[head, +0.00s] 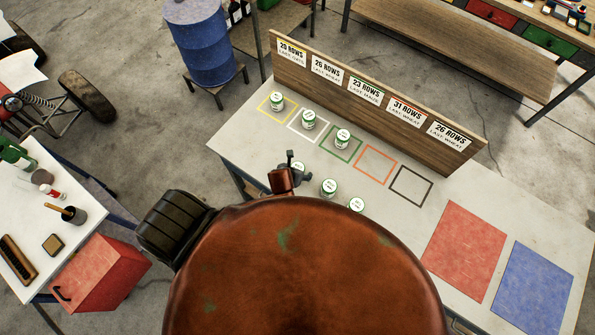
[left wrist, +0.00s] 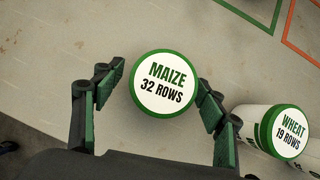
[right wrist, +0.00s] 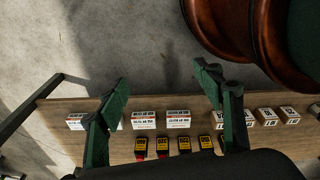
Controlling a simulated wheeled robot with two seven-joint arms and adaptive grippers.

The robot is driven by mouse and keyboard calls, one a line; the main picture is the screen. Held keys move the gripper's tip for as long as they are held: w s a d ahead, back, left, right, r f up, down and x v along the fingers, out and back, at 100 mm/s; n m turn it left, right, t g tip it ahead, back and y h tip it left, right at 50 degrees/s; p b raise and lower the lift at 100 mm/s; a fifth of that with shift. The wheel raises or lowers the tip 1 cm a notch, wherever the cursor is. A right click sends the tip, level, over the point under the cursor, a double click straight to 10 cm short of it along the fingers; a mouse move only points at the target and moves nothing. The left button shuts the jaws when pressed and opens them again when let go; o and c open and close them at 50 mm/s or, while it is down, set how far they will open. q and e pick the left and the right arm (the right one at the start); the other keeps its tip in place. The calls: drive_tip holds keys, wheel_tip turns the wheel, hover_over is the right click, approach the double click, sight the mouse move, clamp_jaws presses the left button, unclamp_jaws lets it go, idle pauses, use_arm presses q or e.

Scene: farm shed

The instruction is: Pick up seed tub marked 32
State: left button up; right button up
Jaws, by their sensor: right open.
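The seed tub marked "MAIZE 32 ROWS" (left wrist: 163,83) has a white lid with a green rim. In the left wrist view it stands between the spread fingers of my left gripper (left wrist: 155,93), close to the right finger with a gap at the left one. In the head view a tub (head: 300,167) shows beside my left gripper (head: 288,168), partly hidden by it. A tub marked "WHEAT 19 ROWS" (left wrist: 291,132) is just right of the right finger. My right gripper (right wrist: 161,82) is open and empty, away from the tubs.
On the white table (head: 240,143), tubs stand in the yellow (head: 277,101), white (head: 308,119) and green (head: 342,138) outlines. The orange (head: 375,165) and black (head: 410,186) outlines are empty. A board (head: 375,100) with row signs stands behind. Red (head: 464,250) and blue (head: 533,287) mats lie bare.

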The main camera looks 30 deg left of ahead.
use_arm(q)
drive_tip(key=c, duration=1.4)
